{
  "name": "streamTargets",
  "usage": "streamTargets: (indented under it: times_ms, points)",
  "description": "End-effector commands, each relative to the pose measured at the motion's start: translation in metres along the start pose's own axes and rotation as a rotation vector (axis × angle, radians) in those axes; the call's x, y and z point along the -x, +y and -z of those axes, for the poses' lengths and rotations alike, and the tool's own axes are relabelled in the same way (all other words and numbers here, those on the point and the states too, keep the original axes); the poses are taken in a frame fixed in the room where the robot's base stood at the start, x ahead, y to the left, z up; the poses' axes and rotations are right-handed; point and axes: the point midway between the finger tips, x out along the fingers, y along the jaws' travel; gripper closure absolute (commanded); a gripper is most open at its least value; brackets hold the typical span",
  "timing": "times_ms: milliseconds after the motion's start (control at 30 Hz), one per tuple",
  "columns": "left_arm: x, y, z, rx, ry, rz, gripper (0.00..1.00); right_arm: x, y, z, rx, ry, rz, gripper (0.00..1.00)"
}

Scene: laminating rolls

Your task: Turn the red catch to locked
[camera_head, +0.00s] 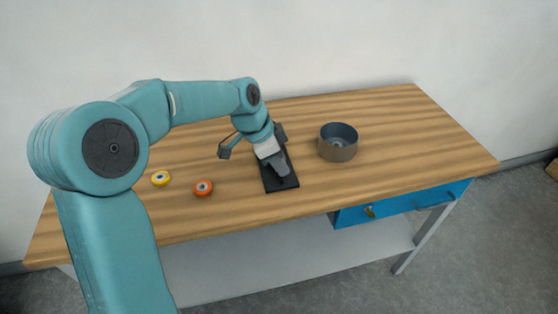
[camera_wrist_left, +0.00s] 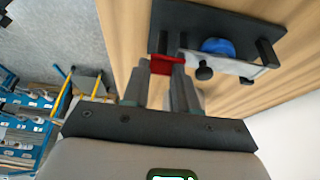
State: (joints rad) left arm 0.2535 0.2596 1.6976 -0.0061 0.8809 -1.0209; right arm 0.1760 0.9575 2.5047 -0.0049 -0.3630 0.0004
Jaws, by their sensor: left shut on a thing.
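The red catch (camera_wrist_left: 160,66) shows in the left wrist view between the fingertips of my left gripper (camera_wrist_left: 159,74). The gripper is shut on it. The catch is at the edge of a black base plate (camera_wrist_left: 222,22), which also carries a blue round part (camera_wrist_left: 217,46) and dark posts. In the head view my left gripper (camera_head: 276,168) hangs over the black base plate (camera_head: 284,184) on the table and hides the catch. Whether the catch is at locked cannot be read here. My right gripper is not in view.
On the wooden table (camera_head: 400,120), a yellow roll (camera_head: 161,179) and an orange roll (camera_head: 203,187) lie left of the plate. A grey-brown round bowl (camera_head: 338,150) stands to its right. A blue drawer (camera_head: 390,206) is under the front edge. The table's right end is clear.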

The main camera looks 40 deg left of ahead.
Motion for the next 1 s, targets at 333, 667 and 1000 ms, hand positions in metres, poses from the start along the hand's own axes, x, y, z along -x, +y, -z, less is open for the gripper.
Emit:
streamTargets:
  times_ms: [333, 667, 1000]
  points:
    - [0.001, -0.001, 0.001, -0.004, 0.002, 0.003, 1.0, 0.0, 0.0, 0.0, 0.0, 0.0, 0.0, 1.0]
    - [0.001, 0.0, 0.0, -0.003, 0.0, 0.0, 0.47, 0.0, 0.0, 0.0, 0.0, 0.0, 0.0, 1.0]
    - [0.041, -0.001, 0.001, -0.003, 0.004, 0.006, 0.47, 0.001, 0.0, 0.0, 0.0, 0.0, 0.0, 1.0]
